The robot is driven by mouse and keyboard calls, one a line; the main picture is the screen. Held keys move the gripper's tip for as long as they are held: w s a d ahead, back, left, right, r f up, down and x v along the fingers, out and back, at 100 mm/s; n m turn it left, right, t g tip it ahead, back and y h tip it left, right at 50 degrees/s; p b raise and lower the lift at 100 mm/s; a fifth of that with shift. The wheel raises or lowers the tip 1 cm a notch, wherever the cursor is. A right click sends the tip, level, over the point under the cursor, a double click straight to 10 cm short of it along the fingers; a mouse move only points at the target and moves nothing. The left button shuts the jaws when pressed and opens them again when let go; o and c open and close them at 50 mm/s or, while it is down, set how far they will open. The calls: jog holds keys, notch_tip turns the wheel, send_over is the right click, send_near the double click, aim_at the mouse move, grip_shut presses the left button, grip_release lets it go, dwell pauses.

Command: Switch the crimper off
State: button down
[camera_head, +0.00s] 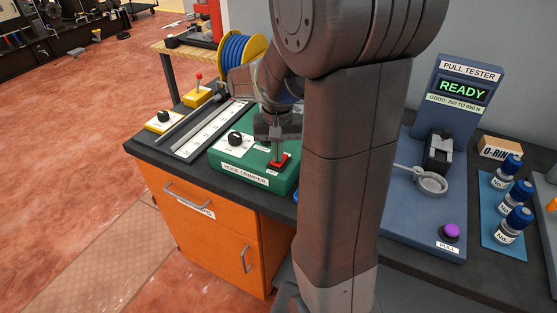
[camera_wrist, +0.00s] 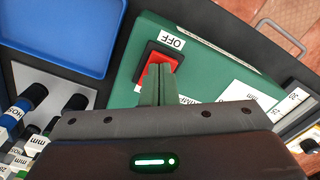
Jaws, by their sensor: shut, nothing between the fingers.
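The hose crimper (camera_head: 236,168) is a green box on the dark bench, with its name on the front and a black knob on top. Its red rocker switch (camera_head: 285,166) sits at its right side in the head view. In the wrist view the switch (camera_wrist: 150,50) is red in a black frame, with an OFF label (camera_wrist: 173,42) beside it. My gripper (camera_head: 276,158) points down at the switch, shut and empty. In the wrist view its fingertips (camera_wrist: 160,68) overlap the switch and hide part of it. I cannot tell whether they touch it or which way the rocker is tipped.
A blue pull tester (camera_head: 420,220) showing READY stands to the right, with blue-capped bottles (camera_head: 508,190) beyond it. A ruler board (camera_head: 205,135) and a yellow box with a black knob (camera_head: 163,121) lie left of the crimper. A blue hose spool (camera_head: 240,50) stands behind.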

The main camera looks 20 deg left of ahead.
jog(key=shift+r+p, duration=3)
jog(key=shift+r, duration=0.5)
jog(key=shift+f, duration=0.15)
notch_tip(320, 180, down, 7)
jog(key=b, duration=0.6)
jog(key=shift+r, duration=0.25)
notch_tip(320, 180, up, 7)
jog(key=p, duration=0.6)
jog(key=shift+f, duration=0.15)
notch_tip(320, 180, down, 7)
jog(key=b, duration=0.6)
notch_tip(320, 180, up, 9)
jog(key=p, duration=0.6)
jog(key=shift+f, duration=0.2)
